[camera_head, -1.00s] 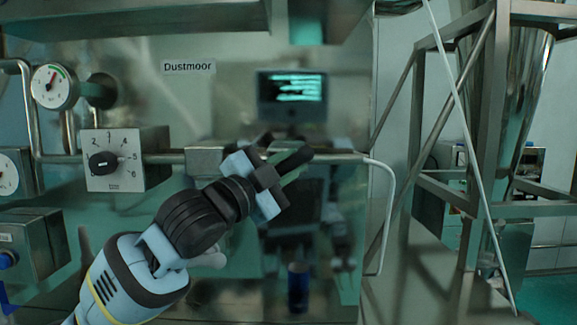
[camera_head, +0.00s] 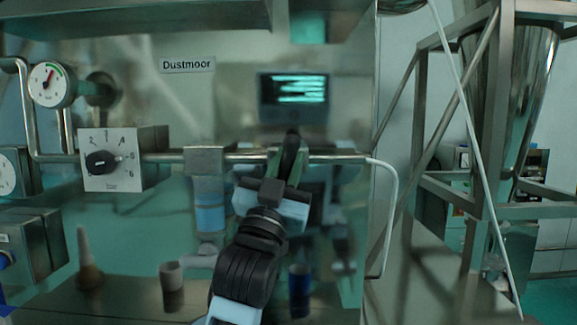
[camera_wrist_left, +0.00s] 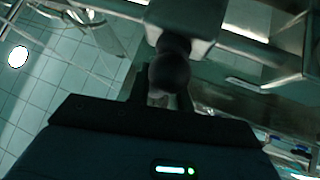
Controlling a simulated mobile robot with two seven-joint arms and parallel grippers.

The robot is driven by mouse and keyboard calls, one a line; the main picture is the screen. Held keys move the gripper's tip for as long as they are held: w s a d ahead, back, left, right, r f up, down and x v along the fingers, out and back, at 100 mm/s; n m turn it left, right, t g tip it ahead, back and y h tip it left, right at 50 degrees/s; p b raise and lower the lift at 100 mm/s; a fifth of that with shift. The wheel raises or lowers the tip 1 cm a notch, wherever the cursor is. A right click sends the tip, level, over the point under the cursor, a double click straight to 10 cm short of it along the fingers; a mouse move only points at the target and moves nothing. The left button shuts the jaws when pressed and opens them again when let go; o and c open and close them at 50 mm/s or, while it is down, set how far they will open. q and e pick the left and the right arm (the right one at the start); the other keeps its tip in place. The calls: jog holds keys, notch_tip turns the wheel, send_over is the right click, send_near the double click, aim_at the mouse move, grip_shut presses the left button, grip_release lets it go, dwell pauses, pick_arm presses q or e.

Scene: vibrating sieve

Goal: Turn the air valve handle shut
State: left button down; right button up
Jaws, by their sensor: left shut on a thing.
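The air valve handle, a black lever (camera_head: 291,150), stands nearly upright across the horizontal metal pipe, right of the grey block on it. My left gripper (camera_head: 286,168) reaches up from below, its two fingers closed on either side of the handle. In the left wrist view the dark rounded handle end (camera_wrist_left: 169,75) sits between the fingers, below a grey metal block (camera_wrist_left: 185,18). The gripper hides the handle's lower part and its pivot. My right gripper is not in view.
A dial box (camera_head: 126,158) and a pressure gauge (camera_head: 51,85) are at the left. A filter bowl (camera_head: 209,207) hangs left of the gripper. A cup (camera_head: 172,286) and a blue can (camera_head: 299,289) stand below. A white hose (camera_head: 391,215) hangs at right.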

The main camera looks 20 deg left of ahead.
aim_at(285, 173)
pick_arm(q)
jog(key=shift+r+n+y, duration=0.1)
jog(key=shift+n+y, duration=0.9)
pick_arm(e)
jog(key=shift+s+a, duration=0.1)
pick_arm(q)
jog(key=c, duration=1.3)
grip_release()
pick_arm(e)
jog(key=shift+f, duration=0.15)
pick_arm(q)
jog(key=shift+h, duration=0.3)
jog(key=shift+s+f, duration=0.25)
jog(key=shift+f, duration=0.2)
jog(key=b+v, duration=0.1)
jog(key=v, duration=0.5)
jog(key=shift+w+f, duration=0.1)
jog(key=shift+s+f, duration=0.2)
jog(key=shift+s, duration=0.3)
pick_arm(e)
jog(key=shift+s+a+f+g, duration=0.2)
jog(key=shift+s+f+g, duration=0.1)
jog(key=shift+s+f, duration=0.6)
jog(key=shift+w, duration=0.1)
